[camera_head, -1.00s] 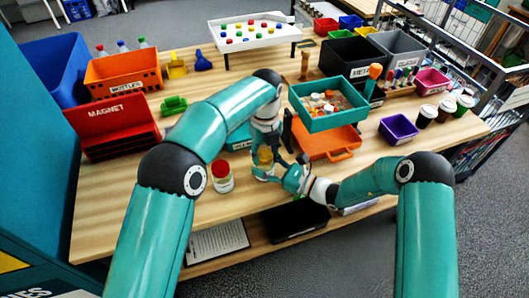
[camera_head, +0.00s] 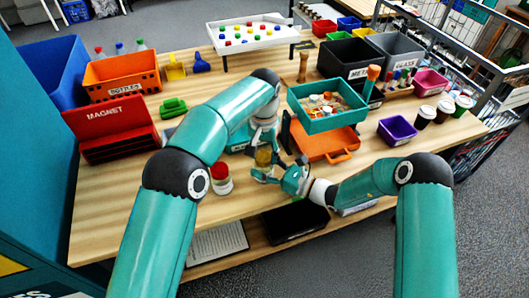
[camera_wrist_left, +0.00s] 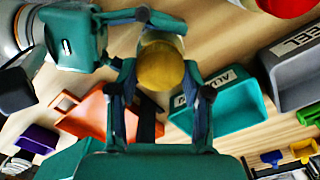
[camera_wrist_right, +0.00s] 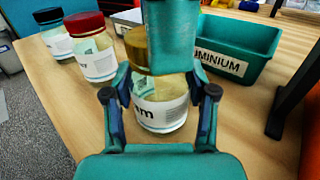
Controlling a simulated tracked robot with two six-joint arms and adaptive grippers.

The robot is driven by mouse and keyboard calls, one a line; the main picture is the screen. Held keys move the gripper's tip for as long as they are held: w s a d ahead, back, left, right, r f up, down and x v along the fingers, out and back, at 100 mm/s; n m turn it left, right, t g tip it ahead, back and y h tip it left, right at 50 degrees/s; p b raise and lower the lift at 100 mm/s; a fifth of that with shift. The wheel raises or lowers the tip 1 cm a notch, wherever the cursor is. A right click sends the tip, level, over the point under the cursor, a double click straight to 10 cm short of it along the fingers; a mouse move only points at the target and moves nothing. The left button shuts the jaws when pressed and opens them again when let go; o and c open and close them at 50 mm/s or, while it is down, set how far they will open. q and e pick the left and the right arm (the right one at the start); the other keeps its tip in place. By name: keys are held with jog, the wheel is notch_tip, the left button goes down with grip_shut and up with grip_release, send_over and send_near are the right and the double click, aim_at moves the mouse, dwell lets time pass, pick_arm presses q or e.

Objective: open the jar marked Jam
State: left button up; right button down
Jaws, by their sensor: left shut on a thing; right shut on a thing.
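A clear glass jar (camera_wrist_right: 160,108) with a gold lid (camera_wrist_left: 160,66) stands over the wooden table. Its white label is partly hidden in the right wrist view; the letter "m" shows. My left gripper (camera_wrist_left: 160,95) comes from above and is shut on the gold lid. Its teal body hides part of the lid in the right wrist view. My right gripper (camera_wrist_right: 160,95) is shut on the jar's glass body from the side. In the head view, the jar (camera_head: 263,158) is between both grippers. Whether the lid is loose cannot be seen.
A red-lidded jar (camera_head: 221,180) stands left of the grippers, and a dark-lidded jar (camera_wrist_right: 48,27) is beyond it. A teal bin marked aluminium (camera_wrist_right: 240,55) is close behind. An orange case (camera_head: 325,143) and raised teal tray (camera_head: 325,122) are to the right.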

pick_arm(q)
jog(key=n, duration=0.4)
jog(key=shift+w+a+n, duration=0.1)
jog(key=shift+w+n, duration=0.05)
jog(key=shift+n, duration=0.15)
pick_arm(e)
jog(key=shift+s+a, duration=0.1)
jog(key=shift+s, duration=0.05)
pick_arm(q)
jog(key=n, duration=0.6)
jog(key=shift+a+n, duration=0.15)
jog(key=shift+n, duration=0.15)
jog(key=n, duration=0.4)
jog(key=shift+r, duration=0.1)
jog(key=n, duration=0.6)
jog(key=shift+s+a, duration=0.1)
jog(key=shift+s, duration=0.1)
jog(key=shift+r, duration=0.2)
jog(key=shift+r, duration=0.9)
jog(key=shift+s, duration=0.1)
